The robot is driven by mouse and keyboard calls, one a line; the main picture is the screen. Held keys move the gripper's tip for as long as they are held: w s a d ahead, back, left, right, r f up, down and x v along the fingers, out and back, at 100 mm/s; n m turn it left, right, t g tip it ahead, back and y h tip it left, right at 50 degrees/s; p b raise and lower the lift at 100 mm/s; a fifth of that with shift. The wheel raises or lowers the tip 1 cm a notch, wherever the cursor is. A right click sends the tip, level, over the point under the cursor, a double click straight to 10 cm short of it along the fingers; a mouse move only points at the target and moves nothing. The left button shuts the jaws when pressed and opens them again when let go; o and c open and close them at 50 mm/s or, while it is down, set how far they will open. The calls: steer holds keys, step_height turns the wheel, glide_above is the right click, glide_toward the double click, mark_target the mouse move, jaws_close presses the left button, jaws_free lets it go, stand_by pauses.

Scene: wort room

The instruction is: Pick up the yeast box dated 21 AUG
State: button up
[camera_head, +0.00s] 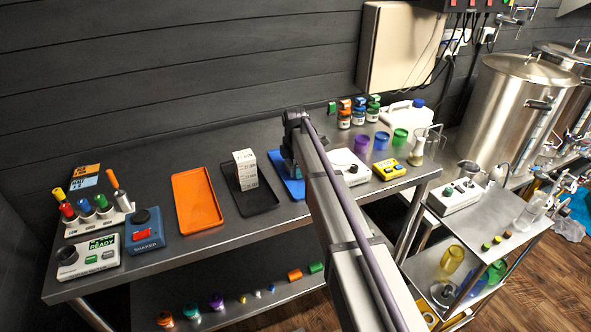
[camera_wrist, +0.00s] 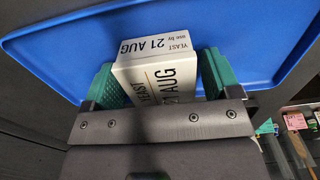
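In the wrist view a white yeast box (camera_wrist: 160,57) reads "YEAST use by 21 AUG" in black print. My gripper (camera_wrist: 160,82) has its green pads on both sides of this box. The blue tray (camera_wrist: 60,42) lies behind the box. In the head view my arm covers most of the blue tray (camera_head: 292,187) and hides the box. Another white box (camera_head: 245,169) stands upright on the black tray (camera_head: 262,205); its print is too small to read.
An orange tray (camera_head: 200,200) lies left of the black tray and looks empty. A blue shaker (camera_head: 145,230) stands further left. A white scale (camera_head: 349,167) and a yellow device (camera_head: 389,169) stand just right of my arm. Colored cups (camera_head: 381,141) stand behind them.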

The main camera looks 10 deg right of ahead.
steer(key=c, duration=0.8)
